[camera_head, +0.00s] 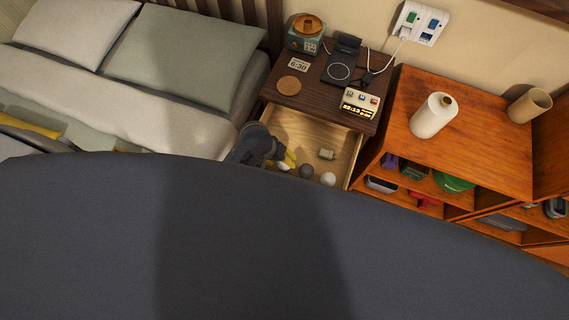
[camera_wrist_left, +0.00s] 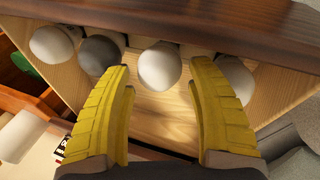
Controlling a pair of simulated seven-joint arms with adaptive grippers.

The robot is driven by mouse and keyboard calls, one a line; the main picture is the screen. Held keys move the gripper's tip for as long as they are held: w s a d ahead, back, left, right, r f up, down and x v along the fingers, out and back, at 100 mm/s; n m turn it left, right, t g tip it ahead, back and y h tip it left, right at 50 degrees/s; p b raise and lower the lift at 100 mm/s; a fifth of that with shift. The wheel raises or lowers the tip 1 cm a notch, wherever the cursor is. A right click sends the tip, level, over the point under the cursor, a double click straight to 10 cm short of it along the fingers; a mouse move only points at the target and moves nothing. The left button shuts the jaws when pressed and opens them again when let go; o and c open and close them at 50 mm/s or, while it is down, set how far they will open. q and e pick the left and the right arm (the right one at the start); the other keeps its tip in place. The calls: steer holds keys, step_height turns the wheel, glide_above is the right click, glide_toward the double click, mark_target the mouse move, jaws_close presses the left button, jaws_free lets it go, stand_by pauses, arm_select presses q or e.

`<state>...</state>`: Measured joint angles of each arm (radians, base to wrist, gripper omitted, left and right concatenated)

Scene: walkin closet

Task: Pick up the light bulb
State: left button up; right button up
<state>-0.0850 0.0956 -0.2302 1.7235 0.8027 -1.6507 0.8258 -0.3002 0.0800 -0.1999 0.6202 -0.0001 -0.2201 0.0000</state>
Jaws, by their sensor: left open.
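My left gripper (camera_head: 285,160) reaches into the open drawer (camera_head: 346,168). In the left wrist view its yellow fingers (camera_wrist_left: 165,100) are apart, with a rounded white bulb-shaped object (camera_wrist_left: 158,66) between them in the picture. I see no clear contact with it. A second white round object (camera_wrist_left: 235,78) is partly hidden behind the right-hand finger. A dark grey round object (camera_wrist_left: 100,52) and another white one (camera_wrist_left: 52,45) lie to the left; they also show in the head view as a grey ball (camera_head: 307,171) and a white ball (camera_head: 328,179). My right gripper is not seen.
The nightstand top (camera_head: 312,92) above holds a clock (camera_head: 360,102), charger and coaster. An orange cabinet (camera_head: 470,135) with a paper roll (camera_head: 433,115) stands right; the bed (camera_head: 130,110) is left.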

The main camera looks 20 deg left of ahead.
arm_select(q)
steer(key=shift+x, duration=1.65)
steer(key=c, duration=0.9)
